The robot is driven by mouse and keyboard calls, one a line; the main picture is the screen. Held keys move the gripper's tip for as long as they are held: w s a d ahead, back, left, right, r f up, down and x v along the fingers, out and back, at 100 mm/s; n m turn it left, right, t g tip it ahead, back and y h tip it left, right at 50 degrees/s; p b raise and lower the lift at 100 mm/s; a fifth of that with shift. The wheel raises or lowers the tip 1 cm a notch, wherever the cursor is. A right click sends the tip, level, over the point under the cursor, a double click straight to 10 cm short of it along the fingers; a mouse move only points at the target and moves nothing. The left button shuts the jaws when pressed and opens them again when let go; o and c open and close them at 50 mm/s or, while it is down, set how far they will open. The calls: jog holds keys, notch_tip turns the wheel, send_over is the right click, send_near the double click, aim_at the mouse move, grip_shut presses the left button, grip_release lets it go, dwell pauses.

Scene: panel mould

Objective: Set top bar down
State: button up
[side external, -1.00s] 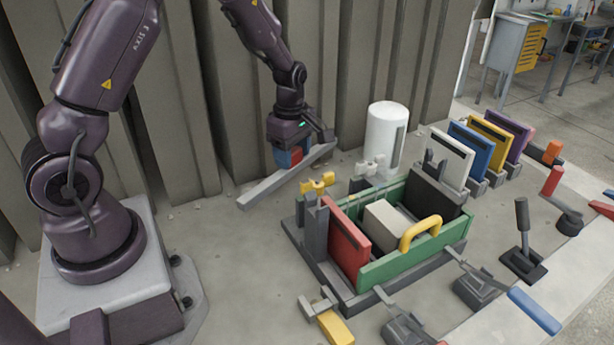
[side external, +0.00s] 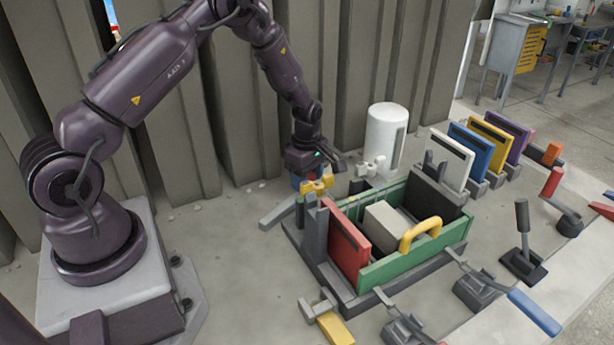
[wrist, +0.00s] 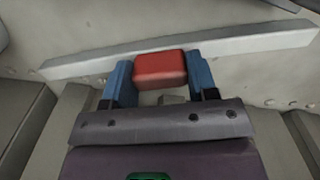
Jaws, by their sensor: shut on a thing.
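The top bar (wrist: 250,43) is a long grey bar with a red grip block (wrist: 160,68) at its middle. My gripper (wrist: 158,72) has its blue fingers shut on both sides of the red block. In the side view my gripper (side external: 298,182) points down behind the green mould, and the left end of the bar (side external: 277,212) shows low over the concrete. The rest of the bar is hidden behind the yellow clamp and mould. I cannot tell whether the bar touches the floor.
The green mould (side external: 390,262) holds a red panel (side external: 345,245) and a pale block (side external: 385,222). A yellow clamp (side external: 318,187) stands just in front of my gripper. A white cylinder (side external: 385,138) is at the right behind. Bare concrete (side external: 225,230) lies to the left.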

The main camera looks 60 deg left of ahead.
jog(key=o, duration=1.3)
jog(key=shift+f, duration=0.1)
jog(key=shift+c, duration=0.2)
jog(key=s+d+r+m+t, duration=0.1)
jog(key=s+d+r+m, duration=0.15)
jog(key=r, duration=0.95)
jog(key=s+d+r+m+t, duration=0.15)
jog(key=d+r+m, duration=0.25)
jog(key=r, duration=0.8)
jog(key=s+d+r+m+t, duration=0.1)
jog(key=s+d+r+m, duration=0.3)
jog(key=s+m, duration=0.4)
jog(key=s+d+r+m+t, duration=0.2)
jog(key=s+d+r+m, duration=0.2)
jog(key=s+m, duration=0.4)
jog(key=shift+s, duration=0.95)
